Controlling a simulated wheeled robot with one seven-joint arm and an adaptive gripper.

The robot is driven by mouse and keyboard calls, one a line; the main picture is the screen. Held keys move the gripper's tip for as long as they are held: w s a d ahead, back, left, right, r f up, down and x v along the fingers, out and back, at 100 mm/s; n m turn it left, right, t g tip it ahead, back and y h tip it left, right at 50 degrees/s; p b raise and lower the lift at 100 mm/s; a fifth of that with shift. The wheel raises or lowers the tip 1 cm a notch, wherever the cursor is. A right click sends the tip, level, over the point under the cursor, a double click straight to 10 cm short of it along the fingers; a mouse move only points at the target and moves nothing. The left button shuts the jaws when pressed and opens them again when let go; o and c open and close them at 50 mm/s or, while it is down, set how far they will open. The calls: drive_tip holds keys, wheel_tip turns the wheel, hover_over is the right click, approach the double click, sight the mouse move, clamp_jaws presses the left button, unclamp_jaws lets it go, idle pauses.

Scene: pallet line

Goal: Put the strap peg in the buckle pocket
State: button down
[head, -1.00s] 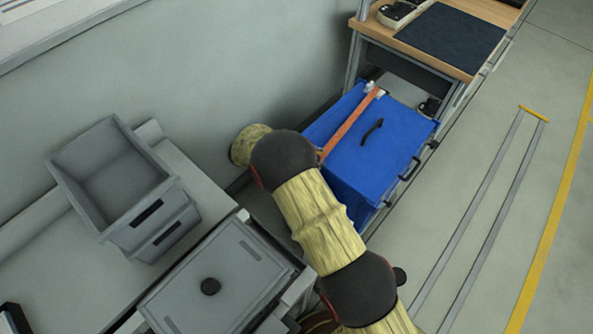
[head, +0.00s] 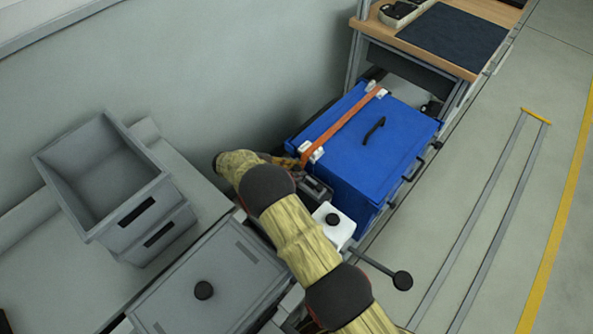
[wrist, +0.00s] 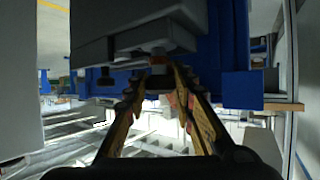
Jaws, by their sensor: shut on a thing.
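A blue crate (head: 345,165) has an orange strap (head: 340,121) lying across its lid. A white buckle (head: 311,152) sits at the strap's near end on the lid edge. My gripper (head: 294,164) is at that near edge, beside the buckle, partly hidden by my arm. In the wrist view my gripper (wrist: 162,76) has its fingertips closed around a small dark piece, the strap peg (wrist: 158,82), with a bit of orange just above it. A pale grey block, apparently the buckle (wrist: 140,40), hangs over the fingertips. The pocket opening cannot be made out.
A white box (head: 335,226) with a black knob stands close to the crate's near side, with a ball-ended rod beside it. Grey bins (head: 112,180) and a grey lidded case (head: 215,285) are at left. A wooden bench (head: 450,40) stands behind.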

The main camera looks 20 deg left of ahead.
drive_tip(key=shift+r, duration=0.15)
drive_tip(key=c, duration=1.5)
unclamp_jaws()
drive_tip(key=shift+r, duration=0.1)
drive_tip(key=p+v, duration=0.2)
drive_tip(key=v, duration=1)
drive_tip(key=shift+p, duration=0.3)
